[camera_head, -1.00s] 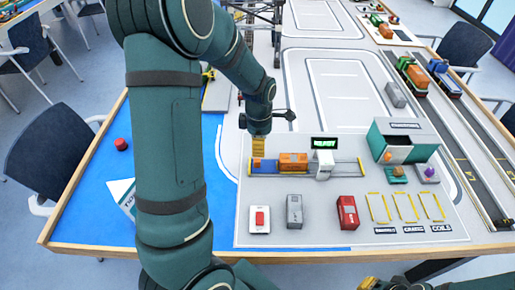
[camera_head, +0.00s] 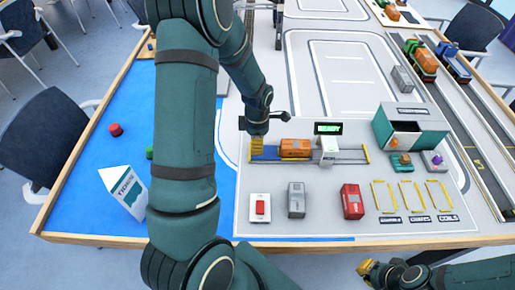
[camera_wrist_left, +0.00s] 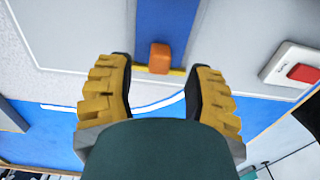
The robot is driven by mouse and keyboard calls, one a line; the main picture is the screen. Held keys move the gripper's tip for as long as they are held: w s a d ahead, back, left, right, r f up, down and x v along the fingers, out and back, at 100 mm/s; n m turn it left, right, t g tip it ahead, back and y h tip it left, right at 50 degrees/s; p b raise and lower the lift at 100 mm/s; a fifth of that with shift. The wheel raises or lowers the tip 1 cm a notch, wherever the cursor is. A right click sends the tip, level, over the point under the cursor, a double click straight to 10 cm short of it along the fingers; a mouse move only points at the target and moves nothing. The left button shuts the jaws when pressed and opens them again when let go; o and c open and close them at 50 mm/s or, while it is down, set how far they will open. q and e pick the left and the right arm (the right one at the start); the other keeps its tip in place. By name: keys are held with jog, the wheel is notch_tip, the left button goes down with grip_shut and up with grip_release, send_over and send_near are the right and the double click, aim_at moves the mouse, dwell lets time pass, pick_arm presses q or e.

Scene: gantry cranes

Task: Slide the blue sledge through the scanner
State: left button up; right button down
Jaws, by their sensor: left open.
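The blue sledge (camera_head: 270,154) lies on its rail with an orange container (camera_head: 296,148) on it. The white scanner arch (camera_head: 328,151) stands over the rail just right of the container. My left gripper (camera_head: 257,145) is low at the sledge's left end. In the left wrist view the sledge's blue strip (camera_wrist_left: 168,18) ends in an orange knob (camera_wrist_left: 159,58). The open yellow fingers stand on either side of the knob's line, apart from it. In the head view the gripper hides the knob. My right gripper (camera_head: 367,269) is near the bottom edge; its fingers are unclear.
A sign reading READY (camera_head: 328,128) stands behind the rail. In front are a red button (camera_head: 260,207), a grey block (camera_head: 296,200) and a red block (camera_head: 352,201). A teal open box (camera_head: 408,129) stands right. The rail right of the scanner is clear.

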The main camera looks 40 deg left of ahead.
pick_arm(q)
jog(key=shift+f, duration=1.45)
grip_shut()
